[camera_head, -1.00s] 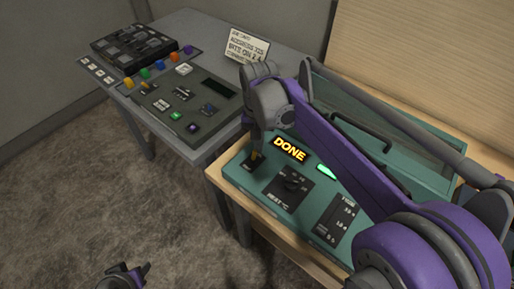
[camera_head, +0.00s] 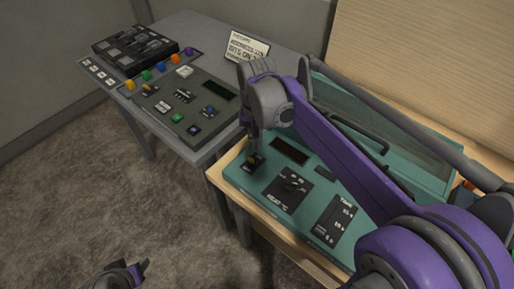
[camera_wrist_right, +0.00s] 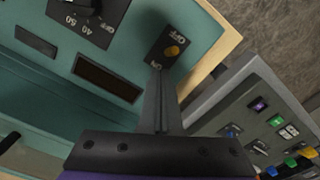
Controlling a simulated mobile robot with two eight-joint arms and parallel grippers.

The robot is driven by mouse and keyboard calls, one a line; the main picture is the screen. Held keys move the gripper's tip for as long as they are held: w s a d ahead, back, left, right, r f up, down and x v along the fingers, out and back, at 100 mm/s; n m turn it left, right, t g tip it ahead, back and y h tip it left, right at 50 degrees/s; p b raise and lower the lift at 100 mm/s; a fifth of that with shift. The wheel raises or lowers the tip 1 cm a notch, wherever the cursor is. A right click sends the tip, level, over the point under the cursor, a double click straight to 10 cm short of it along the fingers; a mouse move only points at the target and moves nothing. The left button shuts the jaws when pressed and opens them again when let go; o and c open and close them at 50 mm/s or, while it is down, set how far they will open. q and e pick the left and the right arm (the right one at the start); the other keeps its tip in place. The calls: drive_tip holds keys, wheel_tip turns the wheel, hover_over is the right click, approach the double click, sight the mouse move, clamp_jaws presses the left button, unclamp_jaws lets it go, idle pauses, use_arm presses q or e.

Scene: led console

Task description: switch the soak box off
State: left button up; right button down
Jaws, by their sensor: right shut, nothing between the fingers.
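The teal soak box (camera_head: 240,178) stands on a wooden-topped table. Its display (camera_head: 289,151) is dark. The soak box's power switch (camera_head: 247,166) is a black plate with a yellow toggle at the near left corner. In the right wrist view the toggle (camera_wrist_right: 172,51) sits between the OFF and ON marks, and its tip looks clear of the ON mark. My right gripper (camera_head: 254,153) is shut and empty, pointing down right by the switch; its fingertips (camera_wrist_right: 158,70) are by the ON mark. Contact cannot be told. My left gripper (camera_head: 125,274) is low at the bottom edge, away from the box.
The soak box also carries a heat dial (camera_head: 291,186), a time slider panel (camera_head: 335,219) and a lid with a dark handle (camera_head: 362,134). To the left, a grey table holds a console (camera_head: 185,105) with coloured buttons and a sign (camera_head: 247,44). Carpet lies in front.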

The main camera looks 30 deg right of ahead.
use_arm(q)
drive_tip(key=r, duration=0.1)
drive_tip(key=w+r+p, duration=0.1)
drive_tip(key=r+p, duration=0.1)
drive_tip(key=shift+w+r, duration=0.3)
use_arm(e)
drive_tip(key=r, duration=0.4)
drive_tip(key=shift+w+d+r, duration=0.15)
drive_tip(key=shift+d+r, duration=0.1)
drive_tip(key=shift+r, duration=0.1)
use_arm(q)
drive_tip(key=shift+s, duration=0.1)
